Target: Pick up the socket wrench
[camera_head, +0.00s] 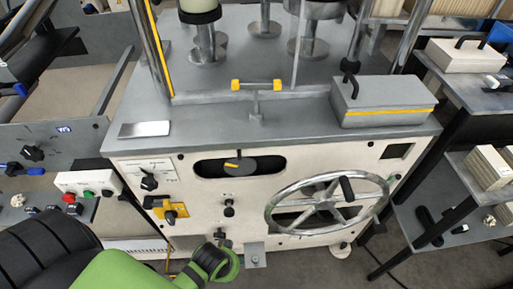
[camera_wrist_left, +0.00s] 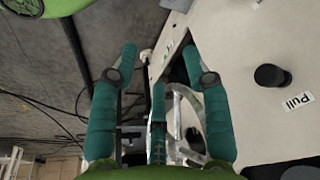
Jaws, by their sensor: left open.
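No object can be named as the socket wrench with certainty. A T-shaped piece with a yellow bar and grey stem (camera_head: 257,85) stands upright on the grey top of the machine (camera_head: 215,130) in the head view; I cannot tell if it is the wrench. My left gripper (camera_wrist_left: 159,58) shows in the left wrist view with its teal fingers spread and nothing between them. In the head view my green left arm comes in at the bottom left, low before the machine's front; its fingers cannot be made out. My right gripper is in neither view.
A chrome handwheel (camera_head: 328,207) and several knobs stick out of the machine's front. A grey box with a black handle (camera_head: 382,103) and a flat metal plate (camera_head: 145,129) lie on its top. Dark shelves (camera_head: 480,98) stand at the right.

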